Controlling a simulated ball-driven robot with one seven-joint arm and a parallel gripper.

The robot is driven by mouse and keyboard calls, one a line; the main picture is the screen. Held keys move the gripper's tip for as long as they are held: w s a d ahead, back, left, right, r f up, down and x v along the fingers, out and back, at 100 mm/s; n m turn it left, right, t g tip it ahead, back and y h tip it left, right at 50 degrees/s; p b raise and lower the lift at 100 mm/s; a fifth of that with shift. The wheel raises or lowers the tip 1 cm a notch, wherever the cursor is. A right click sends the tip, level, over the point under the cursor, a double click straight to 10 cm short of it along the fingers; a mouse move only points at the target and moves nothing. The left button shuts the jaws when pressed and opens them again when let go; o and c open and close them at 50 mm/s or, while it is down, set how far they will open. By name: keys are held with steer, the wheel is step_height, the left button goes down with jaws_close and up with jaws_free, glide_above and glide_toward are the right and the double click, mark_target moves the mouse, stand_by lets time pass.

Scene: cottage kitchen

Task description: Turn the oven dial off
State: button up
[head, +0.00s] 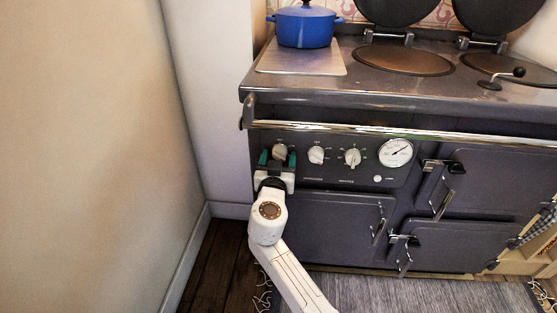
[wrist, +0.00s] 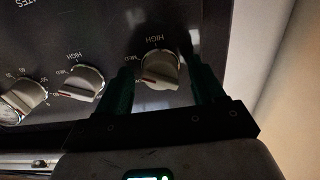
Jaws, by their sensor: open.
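The leftmost oven dial (head: 280,151) is a round silver knob on the dark front panel of the range. It also shows in the wrist view (wrist: 160,69), with a raised grip bar and a red mark, near the letters HIGH and MED. My gripper (head: 278,158) is open in front of this dial. In the wrist view, my gripper's (wrist: 162,78) dark green fingers stand one on each side of the dial, with a gap showing on both sides. I cannot tell how deep the fingertips are or whether they touch the panel.
Two more dials (head: 316,155) (head: 352,158) and a round white gauge (head: 397,152) sit to the right. A chrome rail (head: 400,133) runs above the panel. A blue pot (head: 304,27) stands on the cooktop. A pale wall (head: 205,100) is close on the left.

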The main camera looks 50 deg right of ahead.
steer(key=shift+c, duration=0.5)
steer(key=c, duration=0.9)
steer(key=shift+c, duration=0.2)
